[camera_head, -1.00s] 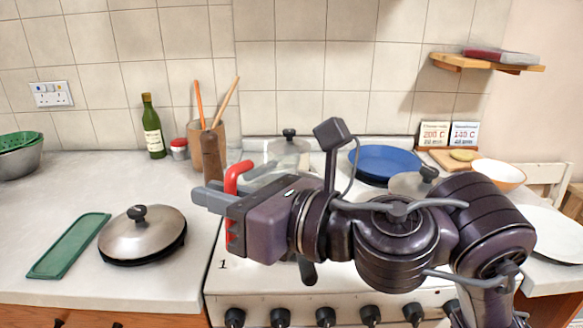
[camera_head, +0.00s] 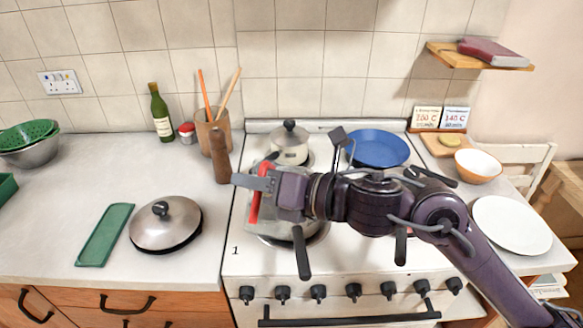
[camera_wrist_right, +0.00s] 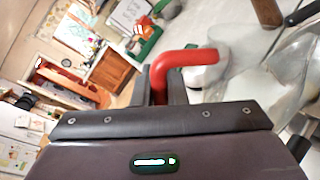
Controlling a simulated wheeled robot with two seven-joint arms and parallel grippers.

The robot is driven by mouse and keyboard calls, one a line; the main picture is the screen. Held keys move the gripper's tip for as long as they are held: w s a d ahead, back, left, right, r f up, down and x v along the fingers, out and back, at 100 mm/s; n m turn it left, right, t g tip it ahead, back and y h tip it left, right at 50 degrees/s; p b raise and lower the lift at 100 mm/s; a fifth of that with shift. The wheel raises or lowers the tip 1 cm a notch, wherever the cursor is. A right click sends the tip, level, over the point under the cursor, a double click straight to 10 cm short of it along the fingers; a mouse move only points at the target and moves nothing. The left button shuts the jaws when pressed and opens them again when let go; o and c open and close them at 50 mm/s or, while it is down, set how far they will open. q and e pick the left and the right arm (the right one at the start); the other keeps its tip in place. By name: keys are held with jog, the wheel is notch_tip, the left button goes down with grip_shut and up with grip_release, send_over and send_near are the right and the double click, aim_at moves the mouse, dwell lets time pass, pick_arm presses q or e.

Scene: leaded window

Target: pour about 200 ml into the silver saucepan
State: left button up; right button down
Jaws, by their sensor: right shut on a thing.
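My right gripper (camera_head: 268,187) is shut on the red handle (camera_head: 257,207) of a clear jug (camera_head: 338,232). In the wrist view the red handle (camera_wrist_right: 183,62) sits between the fingers, and the clear jug (camera_wrist_right: 245,58) extends to the right. The jug is over the front left of the hob, above a silver saucepan (camera_head: 290,241) whose dark handle points forward. The jug and my arm hide much of the saucepan. I cannot tell the jug's liquid level or whether anything is flowing. My left gripper is not in view.
A wooden pepper mill (camera_head: 220,160) stands close left of the jug. A steel lid (camera_head: 166,224) and green tray (camera_head: 104,235) lie on the left counter. A white plate (camera_head: 511,225) is right.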

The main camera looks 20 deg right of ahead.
jog(key=shift+w+d+r, duration=0.1)
jog(key=shift+w, duration=0.05)
jog(key=shift+w+d+f+m+p, duration=0.2)
jog(key=shift+w+f+m+p, duration=0.15)
jog(key=shift+m+p, duration=0.3)
jog(key=shift+w+d+f, duration=0.1)
jog(key=shift+f, duration=0.05)
jog(key=shift+w+d+m+g+p, duration=0.25)
jog(key=shift+m+g+p, duration=0.2)
jog(key=shift+p, duration=0.5)
